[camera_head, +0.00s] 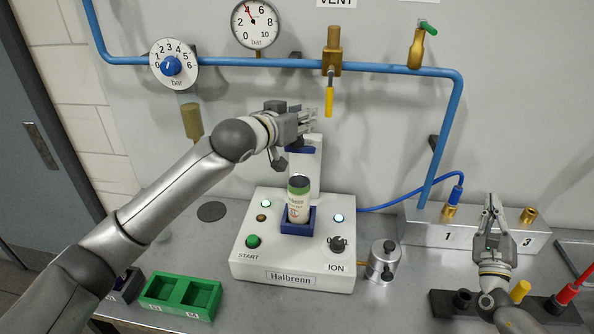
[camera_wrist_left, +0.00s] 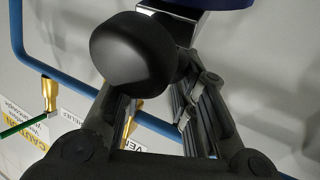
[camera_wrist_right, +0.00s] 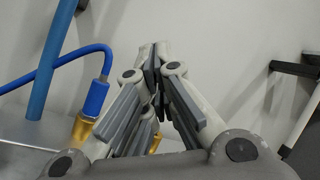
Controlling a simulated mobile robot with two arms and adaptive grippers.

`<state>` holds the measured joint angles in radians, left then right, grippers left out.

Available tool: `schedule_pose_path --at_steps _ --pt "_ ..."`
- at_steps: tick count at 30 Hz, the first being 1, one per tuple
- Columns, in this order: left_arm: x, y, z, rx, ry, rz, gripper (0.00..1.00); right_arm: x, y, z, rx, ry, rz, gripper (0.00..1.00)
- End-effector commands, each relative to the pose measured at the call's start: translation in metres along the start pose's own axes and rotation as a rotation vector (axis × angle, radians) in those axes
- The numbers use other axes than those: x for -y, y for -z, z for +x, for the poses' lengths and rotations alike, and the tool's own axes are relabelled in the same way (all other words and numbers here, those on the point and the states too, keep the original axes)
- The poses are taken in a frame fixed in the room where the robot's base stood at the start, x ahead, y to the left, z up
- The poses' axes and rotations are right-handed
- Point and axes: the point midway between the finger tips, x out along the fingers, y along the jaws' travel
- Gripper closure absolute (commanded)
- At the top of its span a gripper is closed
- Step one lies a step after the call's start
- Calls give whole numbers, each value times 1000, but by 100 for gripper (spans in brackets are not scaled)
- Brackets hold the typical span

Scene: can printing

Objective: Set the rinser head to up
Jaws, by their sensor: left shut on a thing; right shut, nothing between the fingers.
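The rinser is a white machine (camera_head: 290,277) labelled Halbrenn with a white column (camera_head: 306,172) at its back. A blue head part (camera_head: 300,149) sits on the column, above a can (camera_head: 298,207) standing upright in a blue holder (camera_head: 297,228). My left gripper (camera_head: 311,121) is at the top of the column. In the left wrist view it is shut on a round black knob (camera_wrist_left: 140,52), beside a blue edge (camera_wrist_left: 215,3). The gripper hides the knob in the head view. My right gripper (camera_head: 491,207) is shut and empty, in front of the numbered block.
A numbered grey block (camera_head: 415,232) with brass fittings stands at right, a black rack (camera_head: 445,303) before it. A yellow-handled valve (camera_head: 329,100) hangs just right of my left gripper. A green tray (camera_head: 180,296) and a steel canister (camera_head: 383,262) flank the machine.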

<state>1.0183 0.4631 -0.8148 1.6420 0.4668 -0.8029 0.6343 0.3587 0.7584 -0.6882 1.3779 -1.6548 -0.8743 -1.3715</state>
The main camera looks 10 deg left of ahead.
Motion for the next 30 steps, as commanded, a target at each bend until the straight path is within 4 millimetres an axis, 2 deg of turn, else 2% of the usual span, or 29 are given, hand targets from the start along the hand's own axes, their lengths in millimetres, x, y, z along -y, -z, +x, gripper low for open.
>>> schedule_pose_path --at_steps 1,3,8,14,18,21,24,27,30 --pt "4 -8 2 17 10 -2 100 -20 -25 -8 34 21 60 100" --pt "4 -8 2 17 10 -2 100 -41 -56 -20 70 47 129 100" --pt "4 -8 2 17 10 -2 100 -96 -115 -51 83 67 284 100" --pt "4 -8 2 17 10 -2 100 -176 -187 -97 8 3 461 100" --pt "4 -8 2 17 10 -2 100 -225 -245 -131 -53 -71 573 100" --pt "4 -8 2 17 10 -2 100 -249 -283 -151 -85 -120 636 100" --pt "5 -8 2 17 11 -2 100 -265 -314 -167 -107 -161 683 100" --pt "5 -8 2 17 11 -2 100 -274 -335 -177 -121 -188 713 100" --pt "5 -8 2 17 11 -2 100 -278 -346 -181 -126 -201 728 100"
